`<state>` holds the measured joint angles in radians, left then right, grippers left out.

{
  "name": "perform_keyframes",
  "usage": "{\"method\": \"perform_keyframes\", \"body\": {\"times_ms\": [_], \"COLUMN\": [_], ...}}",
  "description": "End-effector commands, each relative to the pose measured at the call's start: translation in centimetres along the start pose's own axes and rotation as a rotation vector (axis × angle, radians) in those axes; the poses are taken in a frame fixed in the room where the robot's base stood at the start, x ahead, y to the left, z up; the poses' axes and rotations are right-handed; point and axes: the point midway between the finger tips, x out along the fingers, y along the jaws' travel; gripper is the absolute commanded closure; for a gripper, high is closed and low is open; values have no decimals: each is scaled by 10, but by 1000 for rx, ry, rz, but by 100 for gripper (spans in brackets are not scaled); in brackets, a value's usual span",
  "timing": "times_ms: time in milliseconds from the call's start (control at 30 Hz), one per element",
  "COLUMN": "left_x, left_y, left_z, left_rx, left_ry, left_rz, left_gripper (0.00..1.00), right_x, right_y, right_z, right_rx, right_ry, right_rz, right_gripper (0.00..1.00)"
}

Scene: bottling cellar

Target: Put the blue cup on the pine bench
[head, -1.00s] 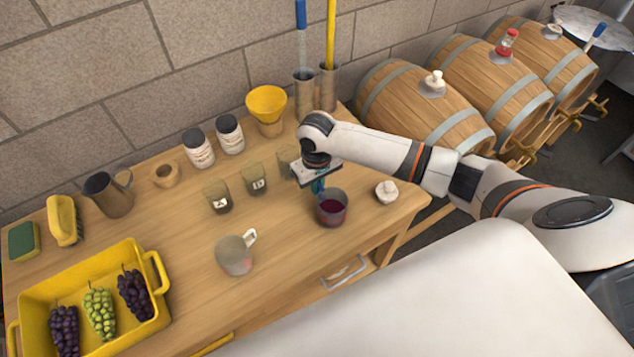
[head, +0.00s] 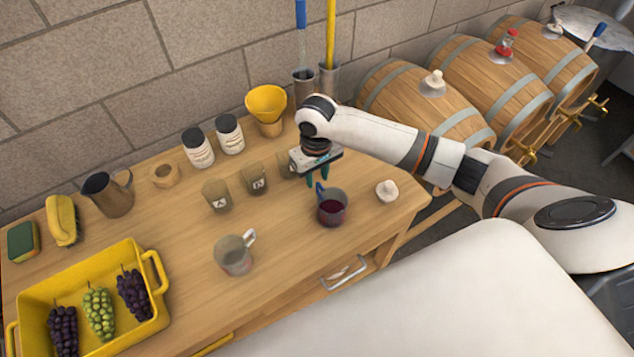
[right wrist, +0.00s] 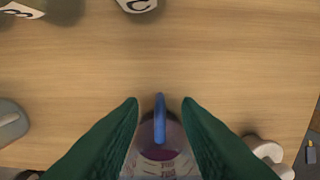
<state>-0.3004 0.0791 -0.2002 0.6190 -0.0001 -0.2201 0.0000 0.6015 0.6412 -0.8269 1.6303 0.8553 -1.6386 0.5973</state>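The cup (head: 332,212) with a blue handle and dark red liquid inside stands upright on the pine bench (head: 290,230), near its right front edge. My right gripper (head: 318,179) points down just above and behind it, open, with green fingers apart. In the right wrist view the blue handle (right wrist: 160,122) shows between the open fingertips (right wrist: 160,104), with a gap on both sides. The cup's body (right wrist: 160,158) is partly hidden by the fingers there. My left gripper is in no view.
A grey cup with a pale handle (head: 234,258) stands left of it, and a white stopper (head: 387,190) right of it. Labelled dark glasses (head: 217,196) stand behind. A yellow tray (head: 156,282) holds grapes at left. Barrels (head: 420,95) lie beyond the bench.

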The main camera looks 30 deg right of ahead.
Motion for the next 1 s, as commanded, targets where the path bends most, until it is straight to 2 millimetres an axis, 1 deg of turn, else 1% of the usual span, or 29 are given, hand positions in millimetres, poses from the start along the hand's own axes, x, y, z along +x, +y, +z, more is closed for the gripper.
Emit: {"method": "perform_keyframes", "body": {"times_ms": [33,200,300,400,567,1000], "left_x": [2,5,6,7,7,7], "left_y": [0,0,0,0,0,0], "left_z": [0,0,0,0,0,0], "left_rx": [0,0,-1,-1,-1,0], "left_ry": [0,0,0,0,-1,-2], "left_rz": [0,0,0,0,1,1], "left_gripper": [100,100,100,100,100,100], "right_x": [-12,-47,-63,-73,-80,-79], "right_y": [0,0,0,0,0,0], "right_z": [1,1,1,0,0,0], "right_rx": [0,-1,0,0,0,0], "right_ry": [-6,-4,-3,-1,0,0], "right_rz": [2,0,1,0,0,0], "right_gripper": [70,70,70,70,70,70]}}
